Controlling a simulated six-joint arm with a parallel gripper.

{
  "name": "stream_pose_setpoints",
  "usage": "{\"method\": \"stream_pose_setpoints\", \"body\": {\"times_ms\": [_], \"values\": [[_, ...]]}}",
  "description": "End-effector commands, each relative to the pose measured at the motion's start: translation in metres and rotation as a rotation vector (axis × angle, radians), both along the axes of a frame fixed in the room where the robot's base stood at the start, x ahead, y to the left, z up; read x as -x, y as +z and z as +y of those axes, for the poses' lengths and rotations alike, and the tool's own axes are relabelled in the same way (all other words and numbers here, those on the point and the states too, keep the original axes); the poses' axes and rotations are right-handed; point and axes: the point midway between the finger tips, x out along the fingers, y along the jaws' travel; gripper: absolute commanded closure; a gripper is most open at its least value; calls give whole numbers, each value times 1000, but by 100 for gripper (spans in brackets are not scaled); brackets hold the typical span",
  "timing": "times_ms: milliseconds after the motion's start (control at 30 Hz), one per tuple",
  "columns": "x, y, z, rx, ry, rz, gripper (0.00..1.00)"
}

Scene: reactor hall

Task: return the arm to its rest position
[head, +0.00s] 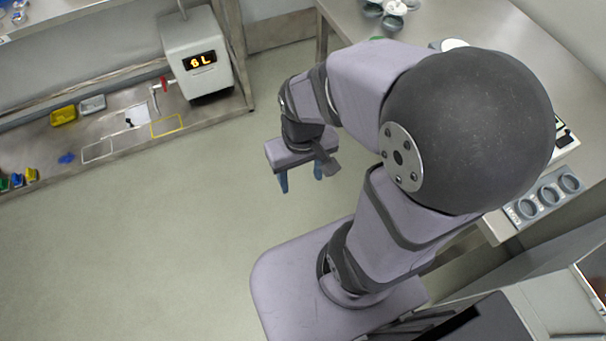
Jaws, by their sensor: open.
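My gripper (301,183) hangs at the end of my folded arm, over the open floor in the middle of the head view. Its two blue-grey fingers point down and stand apart, with nothing seen between them. My arm bends at a large dark joint at the right and hides part of the bench behind it. The gripper touches nothing that I can see.
A steel bench (345,14) runs along the right, with a panel of round holders (547,195). The floor (150,230) between is clear.

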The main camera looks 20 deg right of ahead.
Motion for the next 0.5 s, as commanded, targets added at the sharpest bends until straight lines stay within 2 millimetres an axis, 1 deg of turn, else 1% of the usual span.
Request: {"method": "stream_pose_setpoints", "body": {"times_ms": [33, 100, 333, 433, 500], "values": [[5, 0, -1, 7, 6, 11, 46], [8, -1, -1, 10, 8, 18, 46], [7, 0, -1, 9, 7, 17, 46], [7, 7, -1, 9, 7, 17, 46], [7, 15, -1, 9, 6, 16, 46]]}}
